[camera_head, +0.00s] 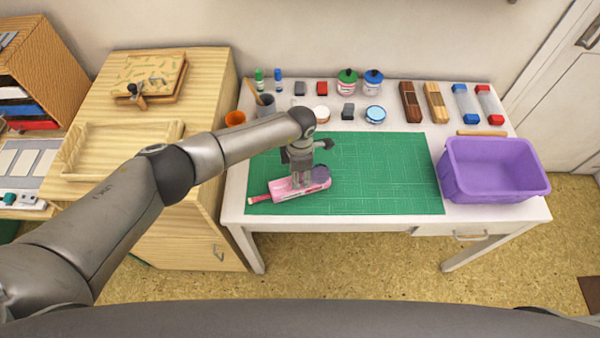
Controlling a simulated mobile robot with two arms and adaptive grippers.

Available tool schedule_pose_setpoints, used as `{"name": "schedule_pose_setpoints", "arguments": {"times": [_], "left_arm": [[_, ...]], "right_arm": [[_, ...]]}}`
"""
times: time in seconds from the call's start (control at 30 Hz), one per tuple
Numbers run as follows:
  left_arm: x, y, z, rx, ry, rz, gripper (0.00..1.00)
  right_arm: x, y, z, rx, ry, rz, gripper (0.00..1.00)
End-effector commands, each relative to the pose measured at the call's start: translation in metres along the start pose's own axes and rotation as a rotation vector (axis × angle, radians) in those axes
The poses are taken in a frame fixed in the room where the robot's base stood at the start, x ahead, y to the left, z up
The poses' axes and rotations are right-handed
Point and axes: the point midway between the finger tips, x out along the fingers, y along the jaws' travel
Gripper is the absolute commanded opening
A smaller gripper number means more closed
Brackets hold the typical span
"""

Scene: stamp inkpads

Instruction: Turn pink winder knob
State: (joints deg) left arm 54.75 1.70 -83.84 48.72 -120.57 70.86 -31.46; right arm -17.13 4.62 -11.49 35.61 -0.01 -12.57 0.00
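A pink, roughly cylindrical item (283,192) lies on its side on the green cutting mat (390,175), near the mat's front left. A narrower dark pink end piece (258,198) sticks out at its left; I cannot tell for sure whether this is the winder knob. My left gripper (302,182) points down over the right part of the pink item and hides some of it. Its fingertips are too small and overlapped to tell whether they are open, shut or gripping. My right gripper is not in view.
A purple bin (492,185) stands on the table's right. Jars, ink pads, wooden blocks and clear tubes line the back. An orange cup (235,119) and a grey cup (265,105) with a pencil stand at the left. The right part of the mat is clear.

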Motion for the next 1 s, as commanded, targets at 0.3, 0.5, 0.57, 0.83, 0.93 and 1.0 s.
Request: {"name": "schedule_pose_setpoints", "arguments": {"times": [0.3,0.5,0.57,0.83,0.93,1.0], "left_arm": [[0.000,0.000,0.000,-0.002,0.000,0.000,0.02],[0.001,0.000,-0.001,-0.044,0.001,0.000,0.02],[0.001,0.000,-0.001,-0.071,0.000,0.000,0.02],[0.001,0.000,0.000,-0.250,0.000,0.000,0.02],[0.001,0.000,0.000,-0.320,0.000,0.001,0.02],[0.001,0.000,0.000,-0.366,0.000,0.000,0.02]], "right_arm": [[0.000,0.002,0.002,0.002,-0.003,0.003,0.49],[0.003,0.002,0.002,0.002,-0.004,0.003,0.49],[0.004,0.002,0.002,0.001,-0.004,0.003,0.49],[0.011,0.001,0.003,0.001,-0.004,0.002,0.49],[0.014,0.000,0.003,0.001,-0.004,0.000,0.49],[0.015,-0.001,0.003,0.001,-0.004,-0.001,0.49]]}}
